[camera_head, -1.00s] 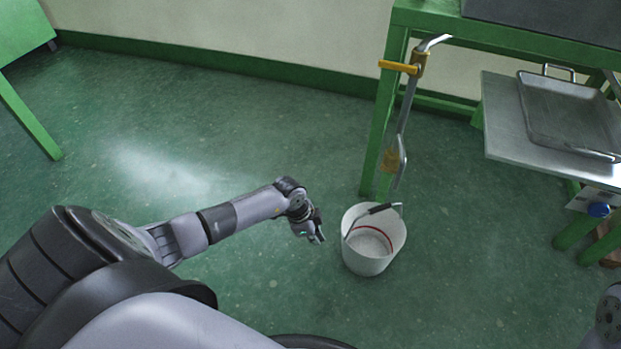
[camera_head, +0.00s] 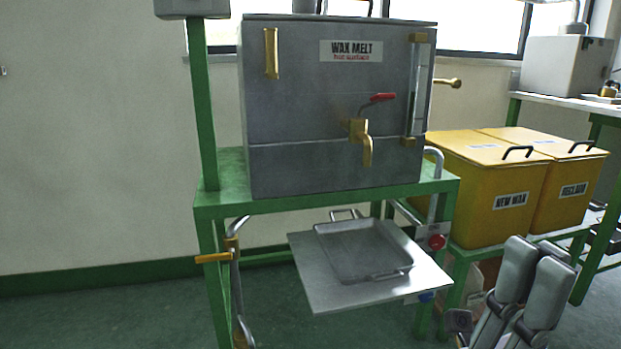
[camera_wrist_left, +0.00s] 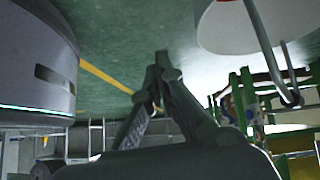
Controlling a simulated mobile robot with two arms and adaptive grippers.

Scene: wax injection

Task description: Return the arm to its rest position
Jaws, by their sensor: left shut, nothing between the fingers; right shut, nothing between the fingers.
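My right gripper (camera_head: 536,255) stands at the lower right of the head view, fingers pointing up. Its two grey fingers lie side by side, shut, with nothing between them. It is in front of the green bench and below the yellow bins. My left gripper (camera_wrist_left: 162,60) shows in the left wrist view, shut and empty, its dark fingers meeting at the tips. A white bucket (camera_wrist_left: 228,30) with a metal handle is at the upper right of that view, apart from the fingertips. My left arm is out of the head view.
The grey wax melt tank (camera_head: 300,115) stands on a green frame (camera_head: 215,205). A metal shelf (camera_head: 330,300) below it bears a tray (camera_head: 345,250). Yellow bins (camera_head: 470,215) stand at the right. Green floor (camera_wrist_left: 110,35) shows around the left gripper.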

